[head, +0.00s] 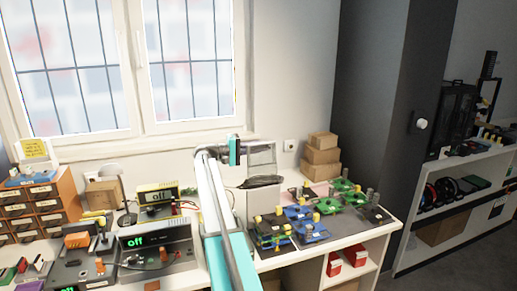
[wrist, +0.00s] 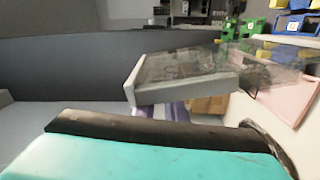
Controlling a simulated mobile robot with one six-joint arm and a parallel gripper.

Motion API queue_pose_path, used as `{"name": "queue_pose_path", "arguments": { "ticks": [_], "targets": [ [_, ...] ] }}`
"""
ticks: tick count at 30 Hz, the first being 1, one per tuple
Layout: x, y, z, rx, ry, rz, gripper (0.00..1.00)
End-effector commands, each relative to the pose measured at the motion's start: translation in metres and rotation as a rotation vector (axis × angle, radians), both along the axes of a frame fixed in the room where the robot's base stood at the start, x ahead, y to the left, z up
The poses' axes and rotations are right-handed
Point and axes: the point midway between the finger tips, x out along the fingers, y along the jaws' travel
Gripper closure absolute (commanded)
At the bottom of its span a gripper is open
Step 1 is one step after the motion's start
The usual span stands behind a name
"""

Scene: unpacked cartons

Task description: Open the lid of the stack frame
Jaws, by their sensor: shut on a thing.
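My gripper (head: 236,151), teal and dark, is raised over the back of the workbench, at the left edge of a grey see-through panel that looks like the stack frame's lid (head: 263,157). The lid stands tilted up above a pale box-like body (head: 264,201), which seems to be the stack frame. In the wrist view the lid (wrist: 185,72) is a clear plate with a thick grey edge, just beyond my teal and black finger (wrist: 150,135). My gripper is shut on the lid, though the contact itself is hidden.
A dark object (head: 261,182) lies by the frame. Green, blue and yellow fixtures (head: 305,225) crowd the bench to the right, with stacked cartons (head: 321,156) behind. Instruments (head: 155,247) and an orange drawer cabinet (head: 40,205) fill the left. A window is behind.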

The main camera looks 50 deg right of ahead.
Motion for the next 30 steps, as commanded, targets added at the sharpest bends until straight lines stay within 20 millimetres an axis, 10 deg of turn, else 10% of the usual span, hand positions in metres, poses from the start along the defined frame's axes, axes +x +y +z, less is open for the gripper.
{"name": "queue_pose_path", "arguments": {
  "ticks": [5, 30],
  "targets": [
    [-0.002, 0.000, -0.005, 0.006, -0.001, -0.004, 0.73],
    [0.031, 0.048, -0.004, 0.002, -0.001, 0.002, 0.73]
  ]
}}
